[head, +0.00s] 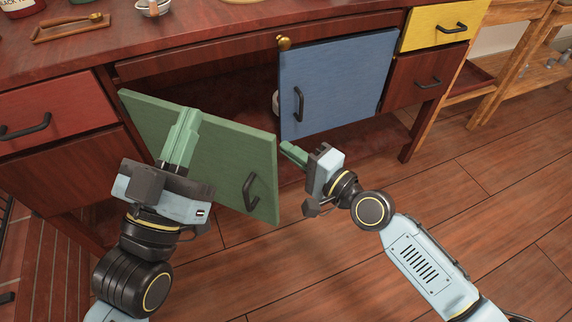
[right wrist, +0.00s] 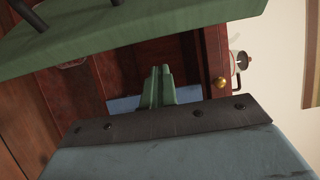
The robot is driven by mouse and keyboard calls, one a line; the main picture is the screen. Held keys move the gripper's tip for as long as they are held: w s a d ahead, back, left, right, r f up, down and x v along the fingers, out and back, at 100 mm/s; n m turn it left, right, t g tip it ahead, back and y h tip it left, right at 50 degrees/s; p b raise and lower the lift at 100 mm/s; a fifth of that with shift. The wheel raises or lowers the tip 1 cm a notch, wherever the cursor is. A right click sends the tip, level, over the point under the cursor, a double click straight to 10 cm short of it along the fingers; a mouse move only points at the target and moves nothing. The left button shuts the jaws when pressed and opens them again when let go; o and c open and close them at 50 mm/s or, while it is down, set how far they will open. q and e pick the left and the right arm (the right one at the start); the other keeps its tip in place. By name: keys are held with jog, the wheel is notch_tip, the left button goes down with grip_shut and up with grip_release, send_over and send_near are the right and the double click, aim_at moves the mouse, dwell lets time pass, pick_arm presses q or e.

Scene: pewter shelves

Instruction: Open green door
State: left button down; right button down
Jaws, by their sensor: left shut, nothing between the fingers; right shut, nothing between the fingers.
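The green door (head: 215,150) stands partly open, swung out from the cabinet with a dark opening behind it. Its black handle (head: 251,190) is near its free right edge. My left gripper (head: 187,118) is shut and empty, in front of the door's left part in the head view; I cannot tell whether it touches. My right gripper (head: 284,146) is shut and empty, just right of the door's free edge and apart from the handle. In the right wrist view the green door (right wrist: 150,28) crosses the top, beside the shut fingers (right wrist: 160,72).
A blue door (head: 335,85) with a black handle is to the right of the opening. A yellow drawer (head: 440,25), a red drawer (head: 50,108) and a brass knob (head: 284,43) are nearby. The wooden floor (head: 480,210) at right is clear.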

pick_arm(q)
jog(key=shift+w+f+g, duration=0.35)
jog(key=shift+f+g, duration=0.25)
jog(key=shift+f, duration=0.15)
pick_arm(e)
jog(key=shift+s+a+f, duration=0.1)
jog(key=shift+s+a, duration=0.15)
jog(key=shift+s, duration=0.7)
jog(key=shift+s+a, duration=0.25)
jog(key=shift+s, duration=0.7)
pick_arm(q)
jog(key=shift+p, duration=0.3)
